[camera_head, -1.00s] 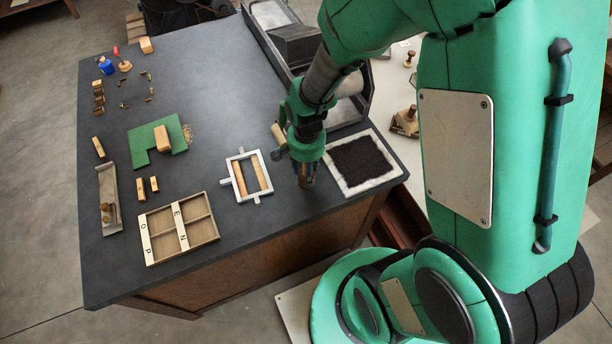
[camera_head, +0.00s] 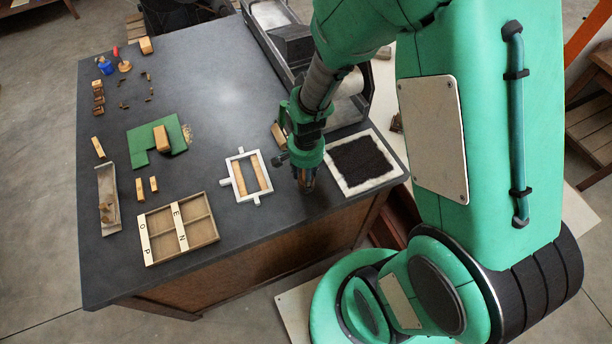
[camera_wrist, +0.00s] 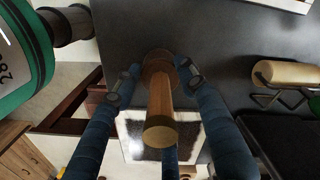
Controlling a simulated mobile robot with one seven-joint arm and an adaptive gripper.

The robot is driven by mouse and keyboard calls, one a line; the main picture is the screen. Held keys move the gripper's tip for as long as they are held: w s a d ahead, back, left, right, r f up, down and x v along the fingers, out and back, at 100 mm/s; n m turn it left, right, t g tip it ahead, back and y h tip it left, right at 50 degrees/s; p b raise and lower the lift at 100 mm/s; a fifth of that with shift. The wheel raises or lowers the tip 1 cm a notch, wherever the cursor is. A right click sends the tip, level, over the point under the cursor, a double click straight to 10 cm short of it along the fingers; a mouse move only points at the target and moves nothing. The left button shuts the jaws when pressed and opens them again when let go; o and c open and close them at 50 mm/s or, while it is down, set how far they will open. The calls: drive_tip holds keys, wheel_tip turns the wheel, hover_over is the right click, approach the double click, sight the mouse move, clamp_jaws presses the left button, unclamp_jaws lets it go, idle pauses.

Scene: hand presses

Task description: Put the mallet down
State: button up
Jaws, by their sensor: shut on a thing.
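My gripper (camera_head: 306,181) is over the near right part of the dark tabletop, between the white-framed chase and the white-rimmed dark bed. In the wrist view my gripper (camera_wrist: 158,80) has its blue fingers closed around the wooden mallet (camera_wrist: 160,112). The mallet's round light end points toward the wrist camera, and a wider brown part is at the fingertips. In the head view the mallet is mostly hidden by the gripper. I cannot tell whether it touches the tabletop.
A white-framed chase (camera_head: 256,158) with wooden bars lies left of the gripper, the dark bed (camera_head: 398,167) to its right. A roller (camera_wrist: 290,73) lies close by. A compartment tray (camera_head: 212,243) lies near left. The tabletop's middle (camera_head: 215,100) is clear; its front edge is close.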

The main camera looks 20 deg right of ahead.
drive_tip(key=shift+f, duration=0.15)
drive_tip(key=o, duration=1.5)
drive_tip(key=shift+c, duration=0.2)
wheel_tip(320, 180, up, 12)
drive_tip(key=shift+r+p, duration=0.15)
drive_tip(key=shift+p, duration=0.55)
